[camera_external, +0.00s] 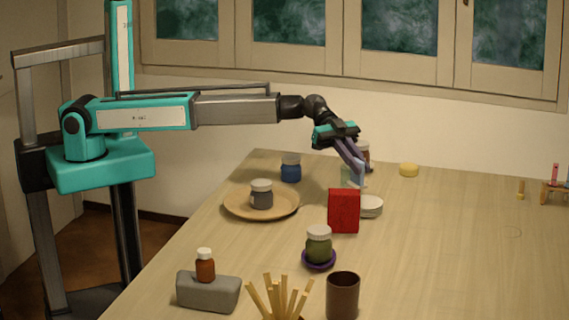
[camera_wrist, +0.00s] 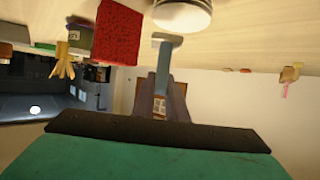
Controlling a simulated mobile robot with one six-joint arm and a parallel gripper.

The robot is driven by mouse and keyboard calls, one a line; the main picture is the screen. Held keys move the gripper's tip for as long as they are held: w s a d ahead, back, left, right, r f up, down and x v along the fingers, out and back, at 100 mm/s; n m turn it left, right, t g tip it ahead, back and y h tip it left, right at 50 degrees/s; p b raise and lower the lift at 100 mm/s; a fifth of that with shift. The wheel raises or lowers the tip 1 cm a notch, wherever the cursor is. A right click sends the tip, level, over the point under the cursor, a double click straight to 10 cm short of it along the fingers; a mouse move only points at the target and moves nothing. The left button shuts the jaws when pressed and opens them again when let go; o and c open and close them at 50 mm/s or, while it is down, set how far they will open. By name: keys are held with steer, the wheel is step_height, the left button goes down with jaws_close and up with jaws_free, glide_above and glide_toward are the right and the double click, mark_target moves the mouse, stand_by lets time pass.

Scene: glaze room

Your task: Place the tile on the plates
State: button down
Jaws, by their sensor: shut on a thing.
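My gripper (camera_external: 352,160) is shut on a thin blue-grey piece, which I take to be the tile (camera_external: 361,174). In the wrist view the tile (camera_wrist: 163,66) shows nearly edge-on between the two fingers (camera_wrist: 163,100), with a paler part at its far end. The white round stack of plates (camera_external: 371,207) stands on the table below and slightly right of the tile, behind the red block. It also shows at the top of the wrist view (camera_wrist: 182,14). The tile looks held above the table, apart from the plates.
A red block (camera_external: 343,211) stands close in front of the plates. A wooden plate (camera_external: 235,204) bears a grey jar (camera_external: 262,196).

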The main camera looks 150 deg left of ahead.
steer(key=shift+w+a+f+p, duration=0.1)
steer(key=shift+w+a+p, duration=0.3)
steer(key=shift+w+a, duration=0.7)
steer(key=shift+w+d, duration=0.1)
steer(key=shift+f+p, duration=0.95)
steer(key=shift+f, duration=0.8)
steer(key=shift+f+b, duration=0.15)
steer(key=shift+b, duration=0.15)
steer(key=c, duration=1.8)
jaws_free()
steer(key=shift+o, duration=0.2)
